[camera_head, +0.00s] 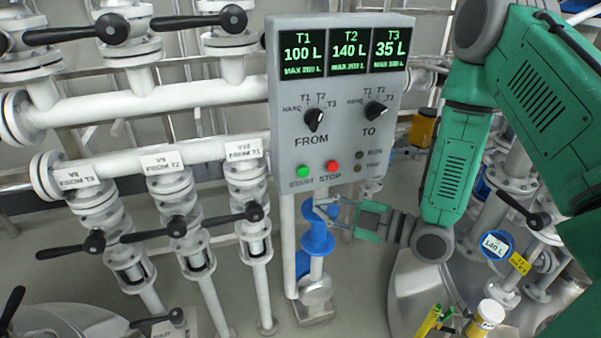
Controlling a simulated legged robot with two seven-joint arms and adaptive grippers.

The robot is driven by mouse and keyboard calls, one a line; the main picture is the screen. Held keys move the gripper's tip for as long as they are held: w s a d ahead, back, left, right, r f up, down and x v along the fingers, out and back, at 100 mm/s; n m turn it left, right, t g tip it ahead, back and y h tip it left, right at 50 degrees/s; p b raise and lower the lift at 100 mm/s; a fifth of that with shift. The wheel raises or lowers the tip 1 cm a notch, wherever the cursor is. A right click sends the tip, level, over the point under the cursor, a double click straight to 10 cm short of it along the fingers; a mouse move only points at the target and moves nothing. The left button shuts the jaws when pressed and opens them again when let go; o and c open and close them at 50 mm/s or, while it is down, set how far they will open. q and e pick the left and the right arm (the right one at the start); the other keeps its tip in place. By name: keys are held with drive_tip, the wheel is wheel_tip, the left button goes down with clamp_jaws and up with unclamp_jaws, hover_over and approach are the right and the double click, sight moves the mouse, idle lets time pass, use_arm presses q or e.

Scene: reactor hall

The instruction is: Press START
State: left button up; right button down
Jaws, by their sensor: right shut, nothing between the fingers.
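The grey control panel (284,130) stands in the middle on a post. Its green START button (303,172) is at the lower left, with the red STOP button (332,166) just right of it. My right gripper (318,208) is shut and empty, below the panel's lower edge and below the two buttons. It appears apart from the panel, and both buttons are uncovered. My left gripper is not in view.
Displays (350,51) read T1 100 L, T2 140 L, T3 35 L. The FROM knob (314,120) and TO knob (376,110) sit above the buttons. The RUN lamp (360,155) looks dark. Valve pipes (180,190) fill the left; a blue pump (317,238) stands below.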

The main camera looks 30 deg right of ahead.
sight(303, 171)
use_arm(q)
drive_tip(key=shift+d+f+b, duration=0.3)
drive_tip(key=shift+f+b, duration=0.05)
drive_tip(key=shift+b, duration=0.15)
use_arm(e)
drive_tip(key=w+d, duration=0.1)
drive_tip(key=w, duration=0.4)
drive_tip(key=w+d, duration=0.1)
drive_tip(key=w, duration=0.2)
drive_tip(key=shift+w+d+f, duration=0.1)
drive_tip(key=shift+w+d, duration=0.2)
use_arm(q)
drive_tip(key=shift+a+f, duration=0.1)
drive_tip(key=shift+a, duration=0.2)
use_arm(e)
drive_tip(key=shift+a, duration=0.35)
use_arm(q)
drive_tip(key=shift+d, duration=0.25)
use_arm(e)
drive_tip(key=shift+d, duration=0.25)
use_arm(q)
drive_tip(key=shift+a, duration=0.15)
use_arm(e)
drive_tip(key=shift+a, duration=0.15)
drive_tip(key=shift+w+d, duration=0.2)
drive_tip(key=shift+w, duration=0.15)
